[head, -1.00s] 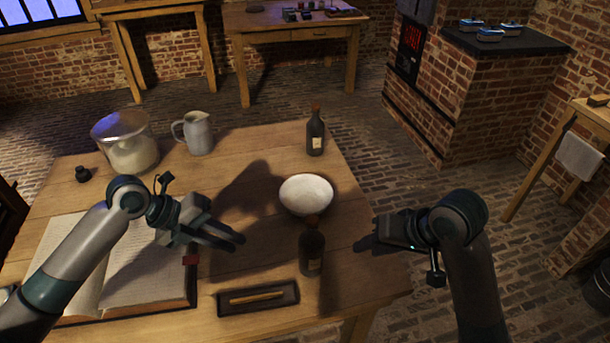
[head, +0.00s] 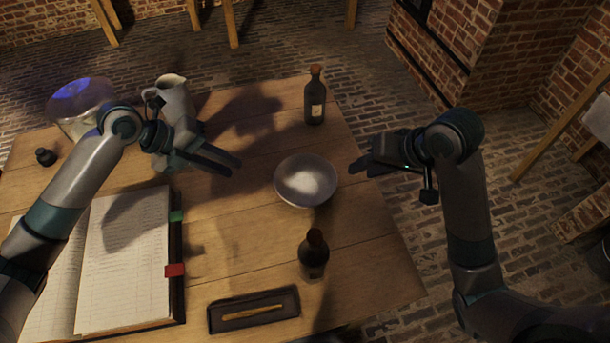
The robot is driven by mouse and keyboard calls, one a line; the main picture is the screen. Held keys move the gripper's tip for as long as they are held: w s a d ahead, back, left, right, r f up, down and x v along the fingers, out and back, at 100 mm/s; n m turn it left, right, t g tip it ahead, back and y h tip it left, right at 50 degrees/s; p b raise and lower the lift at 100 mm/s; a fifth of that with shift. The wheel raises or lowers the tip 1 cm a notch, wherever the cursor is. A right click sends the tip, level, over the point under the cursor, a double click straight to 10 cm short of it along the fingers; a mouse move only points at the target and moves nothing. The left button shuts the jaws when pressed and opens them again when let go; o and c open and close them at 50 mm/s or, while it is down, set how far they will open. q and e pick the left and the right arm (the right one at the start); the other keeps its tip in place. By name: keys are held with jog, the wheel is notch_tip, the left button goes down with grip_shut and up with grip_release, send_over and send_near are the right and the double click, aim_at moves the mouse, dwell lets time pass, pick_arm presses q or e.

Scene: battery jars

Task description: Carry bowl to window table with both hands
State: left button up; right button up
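A white bowl (head: 305,184) stands upright on the wooden table (head: 235,225), near its right side, with pale contents or a bright bottom inside. At the top left only wooden table legs (head: 104,22) show; the window and any tabletop there are out of view.
A dark bottle (head: 315,100) stands behind the bowl and another (head: 313,258) in front. A tray (head: 254,310), an open book (head: 125,260), a jug (head: 174,98), a glass jar (head: 80,105) and a small black pot (head: 45,157) share the table. Brick floor (head: 420,150) lies open beyond.

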aim_at(275, 185)
pick_arm(q)
jog(key=shift+s, duration=0.15)
pick_arm(e)
jog(key=shift+s, duration=0.15)
